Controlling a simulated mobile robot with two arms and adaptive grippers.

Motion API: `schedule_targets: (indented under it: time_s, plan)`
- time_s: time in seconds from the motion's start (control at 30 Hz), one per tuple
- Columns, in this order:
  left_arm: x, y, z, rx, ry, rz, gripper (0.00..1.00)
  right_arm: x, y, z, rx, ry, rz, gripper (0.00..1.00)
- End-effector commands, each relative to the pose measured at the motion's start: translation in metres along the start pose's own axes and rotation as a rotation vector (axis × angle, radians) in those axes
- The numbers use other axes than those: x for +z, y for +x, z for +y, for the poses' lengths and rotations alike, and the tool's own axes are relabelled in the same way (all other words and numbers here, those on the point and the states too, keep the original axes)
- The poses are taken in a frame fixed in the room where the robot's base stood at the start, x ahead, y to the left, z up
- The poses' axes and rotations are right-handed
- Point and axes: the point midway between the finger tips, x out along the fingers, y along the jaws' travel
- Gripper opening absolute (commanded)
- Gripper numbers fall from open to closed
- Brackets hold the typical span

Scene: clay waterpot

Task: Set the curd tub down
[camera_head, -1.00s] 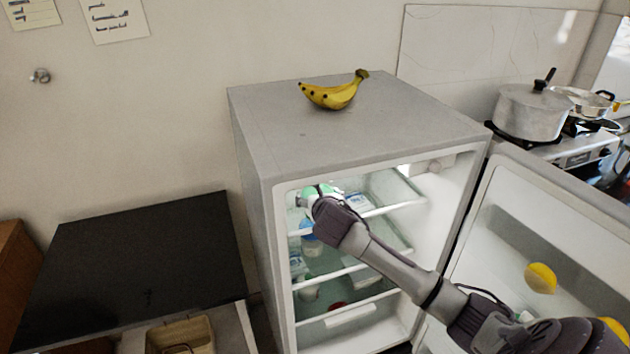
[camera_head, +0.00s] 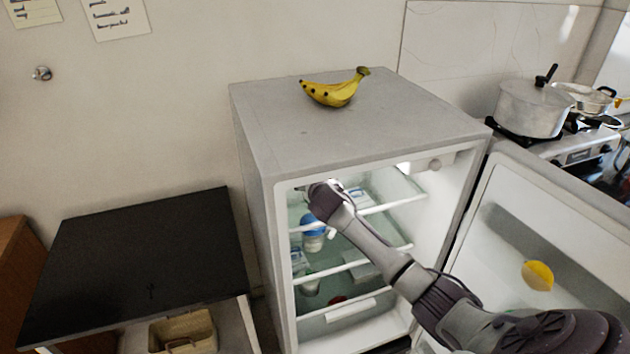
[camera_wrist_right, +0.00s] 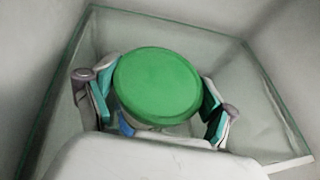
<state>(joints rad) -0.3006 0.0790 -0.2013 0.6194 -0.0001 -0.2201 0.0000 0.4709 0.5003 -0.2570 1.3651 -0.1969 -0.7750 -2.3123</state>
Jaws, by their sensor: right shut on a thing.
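The curd tub (camera_wrist_right: 158,85) shows in the right wrist view as a round tub with a green lid, seen from above. My right gripper (camera_wrist_right: 155,103) is shut on it, with one finger at each side. A glass shelf (camera_wrist_right: 262,115) lies beneath the tub; I cannot tell whether the tub touches it. In the head view, my right arm reaches into the upper left of the open fridge (camera_head: 283,265), where its wrist hides the tub. My left gripper is not in view.
Lower shelves hold a blue-capped container (camera_head: 313,232) and other items. The fridge door (camera_head: 520,235) stands open on the right, with a yellow round thing (camera_head: 538,275) in it. Bananas (camera_head: 335,92) lie on the fridge top. A black-topped counter (camera_head: 145,260) stands to the left.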

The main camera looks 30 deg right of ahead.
Motion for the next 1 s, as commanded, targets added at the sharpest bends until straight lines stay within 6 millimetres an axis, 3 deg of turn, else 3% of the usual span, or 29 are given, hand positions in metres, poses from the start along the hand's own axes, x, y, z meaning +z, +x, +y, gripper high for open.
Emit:
schedule_targets:
  time_s: [0.03, 0.07, 0.13, 0.57, 1.0]
  plan:
    - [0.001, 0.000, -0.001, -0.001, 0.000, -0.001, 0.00, -0.001, 0.001, 0.000, 0.000, -0.001, -0.002, 0.33]
    - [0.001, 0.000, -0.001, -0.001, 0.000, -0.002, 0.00, -0.002, 0.001, 0.000, -0.001, -0.001, 0.001, 0.88]
    - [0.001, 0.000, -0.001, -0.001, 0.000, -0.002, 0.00, -0.002, 0.001, 0.000, -0.001, -0.001, 0.001, 1.00]
    - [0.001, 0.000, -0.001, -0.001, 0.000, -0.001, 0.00, 0.001, -0.003, 0.000, 0.000, -0.001, 0.000, 1.00]
    - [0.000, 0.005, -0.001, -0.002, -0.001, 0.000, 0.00, 0.001, -0.065, -0.001, 0.000, -0.002, -0.001, 1.00]
